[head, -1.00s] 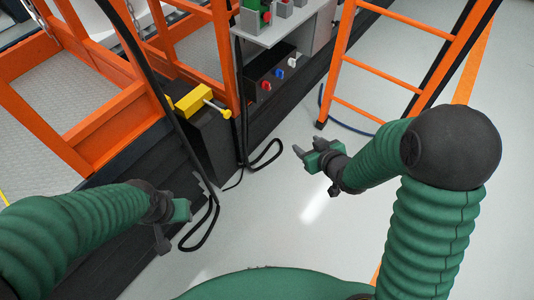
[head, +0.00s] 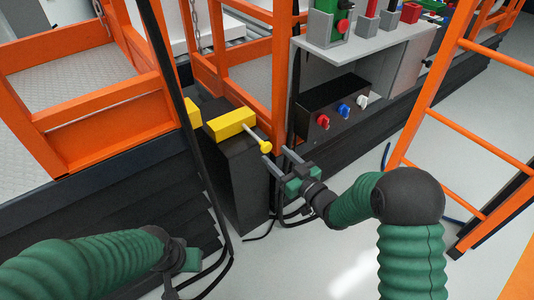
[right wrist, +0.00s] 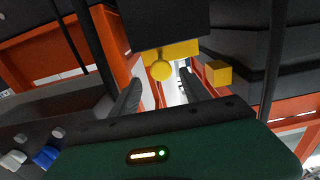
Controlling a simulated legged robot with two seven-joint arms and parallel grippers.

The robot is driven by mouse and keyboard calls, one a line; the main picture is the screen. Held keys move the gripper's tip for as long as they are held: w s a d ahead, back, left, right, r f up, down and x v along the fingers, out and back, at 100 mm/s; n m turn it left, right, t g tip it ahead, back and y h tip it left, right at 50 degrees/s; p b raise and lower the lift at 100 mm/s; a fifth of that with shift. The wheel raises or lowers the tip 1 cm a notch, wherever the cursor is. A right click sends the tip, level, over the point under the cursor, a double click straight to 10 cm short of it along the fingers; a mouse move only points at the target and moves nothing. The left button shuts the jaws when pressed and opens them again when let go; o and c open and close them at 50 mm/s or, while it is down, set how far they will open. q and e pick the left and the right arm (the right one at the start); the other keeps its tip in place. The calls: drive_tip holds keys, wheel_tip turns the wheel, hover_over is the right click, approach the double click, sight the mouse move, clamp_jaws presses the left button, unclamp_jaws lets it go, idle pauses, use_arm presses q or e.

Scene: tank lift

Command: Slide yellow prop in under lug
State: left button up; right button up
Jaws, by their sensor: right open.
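The yellow prop (head: 229,124) is a block with a thin rod and round knob (head: 265,147) pointing right. It lies on top of a black box (head: 232,165) beside the orange frame. In the right wrist view the knob (right wrist: 162,71) shows between and beyond the fingertips. My right gripper (head: 276,158) is open and empty, its fingers pointing at the knob from just below and right. No contact is clear. My left gripper (head: 188,262) is low at left, apart from the prop; its jaws are unclear. I cannot pick out the lug with certainty.
Another yellow piece (head: 193,113) sits behind the prop. A black panel with knobs (head: 334,108) stands right of the prop under a grey shelf (head: 362,50). Black cables hang below. An orange ladder (head: 458,120) stands at right. The floor in front is clear.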

sight(268, 149)
drive_tip(key=b+x, duration=0.1)
drive_tip(key=x, duration=0.4)
drive_tip(key=shift+a+f+b, duration=0.15)
drive_tip(key=shift+b, duration=0.2)
drive_tip(key=shift+w+a, duration=0.25)
drive_tip(key=shift+w, duration=0.05)
drive_tip(key=shift+d, duration=0.1)
drive_tip(key=shift+c, duration=0.9)
clamp_jaws()
